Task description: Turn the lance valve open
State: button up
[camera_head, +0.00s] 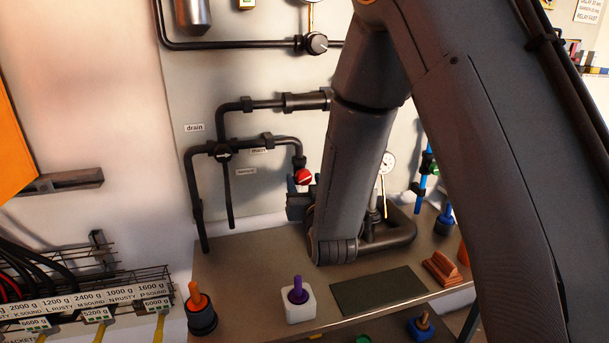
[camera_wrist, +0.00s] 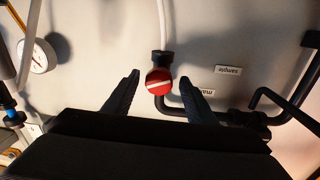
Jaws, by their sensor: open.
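A red round valve knob (camera_head: 303,176) sits at the end of a black pipe on the wall panel. In the wrist view the knob (camera_wrist: 158,87) shows a white stripe, slightly tilted from level. No label reading lance is legible, so I cannot tell its name from the frames. My gripper (camera_wrist: 160,77) is open, with one finger on each side of the knob in the picture. Contact with the knob is not visible. In the head view my forearm hides most of the gripper.
Black pipes with drain (camera_head: 194,128) and other small labels run left of the knob. A pressure gauge (camera_wrist: 40,56) and blue pipe stand on the other side. The bench below holds a white block with a purple peg (camera_head: 298,296), a dark mat (camera_head: 378,291) and a brown block (camera_head: 442,268).

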jog(key=shift+w+a, duration=0.15)
jog(key=shift+w, duration=0.9)
jog(key=c, duration=1)
jog(key=shift+n+b, duration=0.3)
jog(key=shift+n, duration=0.5)
jog(key=o, duration=1)
jog(key=shift+s, duration=0.15)
